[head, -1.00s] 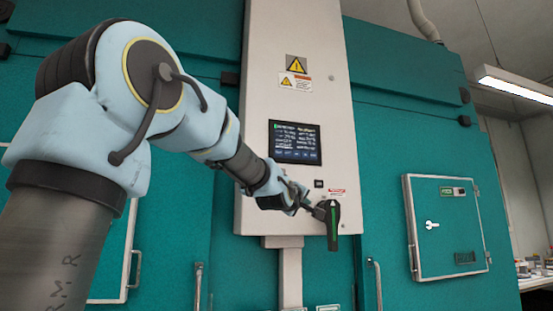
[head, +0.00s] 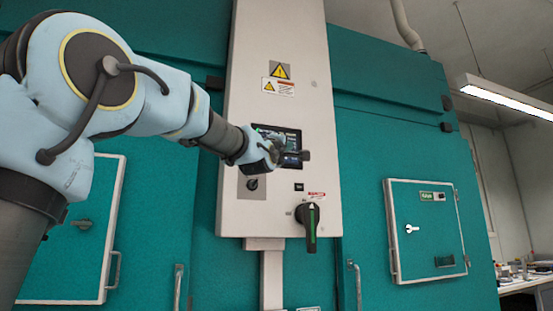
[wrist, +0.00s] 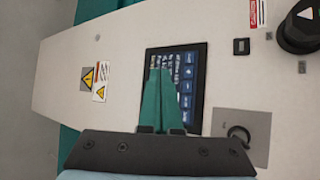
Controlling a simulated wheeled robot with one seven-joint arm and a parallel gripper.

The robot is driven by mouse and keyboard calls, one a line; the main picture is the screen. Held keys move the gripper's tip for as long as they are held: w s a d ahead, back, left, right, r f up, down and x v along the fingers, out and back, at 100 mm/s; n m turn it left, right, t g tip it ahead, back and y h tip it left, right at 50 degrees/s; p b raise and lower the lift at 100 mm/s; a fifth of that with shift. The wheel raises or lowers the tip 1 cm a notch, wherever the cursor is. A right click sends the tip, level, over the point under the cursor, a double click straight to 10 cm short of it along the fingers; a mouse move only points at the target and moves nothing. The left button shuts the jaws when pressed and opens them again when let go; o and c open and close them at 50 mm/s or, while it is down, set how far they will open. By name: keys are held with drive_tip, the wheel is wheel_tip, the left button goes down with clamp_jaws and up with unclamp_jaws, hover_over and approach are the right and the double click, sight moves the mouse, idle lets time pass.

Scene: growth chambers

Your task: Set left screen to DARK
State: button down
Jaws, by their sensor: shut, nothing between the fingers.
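A dark touchscreen (head: 291,138) with small text sits on the pale control cabinet (head: 290,30); it is the only screen in view. It also shows in the wrist view (wrist: 189,62), turned sideways, with white text lines and a column of bluish tiles. The text is too small to read. My gripper (head: 304,156) is in front of the screen's lower part and hides some of it. In the wrist view its teal fingers (wrist: 160,72) are together, empty, and overlap the screen. I cannot tell whether the tips touch the glass.
A black rotary handle (head: 310,228) with a green stripe sticks out below the screen. A grey plate with a round lock (head: 252,184) is at the lower left of the screen. Warning labels (head: 279,72) are above. Teal chamber walls and a small hatch (head: 425,230) flank the cabinet.

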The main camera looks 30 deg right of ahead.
drive_tip(key=w+d+p, duration=0.1)
drive_tip(key=w+p, duration=0.4)
drive_tip(key=w, duration=0.3)
drive_tip(key=shift+w, duration=0.3)
idle(1.8)
drive_tip(key=shift+w+d, duration=0.1)
drive_tip(key=shift+w, duration=0.3)
drive_tip(key=shift+w, duration=0.3)
idle(0.5)
idle(0.3)
drive_tip(key=shift+s+b, duration=0.55)
drive_tip(key=shift+s, duration=0.2)
